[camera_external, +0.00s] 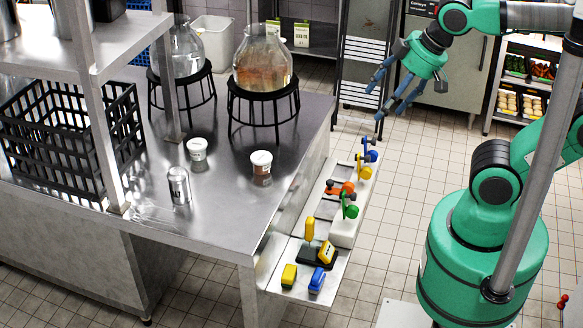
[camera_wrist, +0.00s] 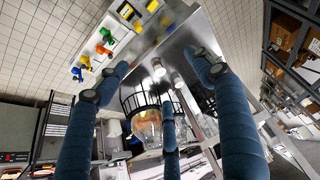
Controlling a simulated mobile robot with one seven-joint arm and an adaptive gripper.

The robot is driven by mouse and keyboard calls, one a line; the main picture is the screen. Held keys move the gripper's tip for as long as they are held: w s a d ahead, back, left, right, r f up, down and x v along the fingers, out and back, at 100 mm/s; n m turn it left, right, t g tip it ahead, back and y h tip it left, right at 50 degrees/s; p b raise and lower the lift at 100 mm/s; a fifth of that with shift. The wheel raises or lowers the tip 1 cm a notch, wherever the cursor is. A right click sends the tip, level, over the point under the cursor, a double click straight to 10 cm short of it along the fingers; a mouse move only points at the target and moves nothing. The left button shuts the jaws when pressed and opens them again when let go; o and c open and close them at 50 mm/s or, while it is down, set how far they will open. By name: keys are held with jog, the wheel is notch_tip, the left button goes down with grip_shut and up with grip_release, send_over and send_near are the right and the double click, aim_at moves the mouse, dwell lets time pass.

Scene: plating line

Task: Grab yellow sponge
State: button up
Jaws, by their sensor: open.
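A small yellow block that looks like the sponge (camera_external: 289,276) lies at the near end of the low metal side shelf, left of a blue block (camera_external: 317,279). My gripper (camera_external: 385,100) is open and empty, raised high over the floor beyond the far end of that shelf, well apart from the sponge. In the wrist view its three blue fingers (camera_wrist: 160,76) are spread with nothing between them. A yellow item (camera_wrist: 152,5) shows at the top edge there; I cannot tell whether it is the sponge.
A black stand with yellow tools (camera_external: 318,252) sits just behind the sponge. Green (camera_external: 350,207) and orange (camera_external: 340,188) tools stand farther along the shelf. The steel table (camera_external: 225,215) beside it holds a can, cups, glass jars and a black crate. Open floor lies right of the shelf.

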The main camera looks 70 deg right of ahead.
jog(key=w+r+m+g+b, duration=0.1)
jog(key=w+r+m+g, duration=0.1)
jog(key=w+r+m, duration=0.45)
jog(key=w+a+f+m+g+y+b, duration=0.1)
jog(key=w+a+f+m+g+b, duration=0.1)
jog(key=w+m, duration=1)
notch_tip(320, 180, down, 54)
jog(key=w+n, duration=0.1)
jog(key=n, duration=0.1)
jog(key=shift+w+r, duration=0.2)
jog(key=shift+r, duration=0.05)
jog(key=b, duration=0.3)
send_over(293, 271)
jog(key=shift+s+d+f, duration=0.15)
jog(key=shift+f, duration=2)
jog(key=shift+s+d+f, duration=0.1)
jog(key=shift+s+f, duration=0.05)
jog(key=shift+f, duration=1.95)
jog(key=shift+w+a+f+b, duration=0.15)
jog(key=shift+f+b, duration=0.35)
jog(key=shift+f, duration=0.8)
jog(key=shift+w+a+f+b, duration=0.15)
jog(key=shift+f+b, duration=0.35)
jog(key=shift+f, duration=0.75)
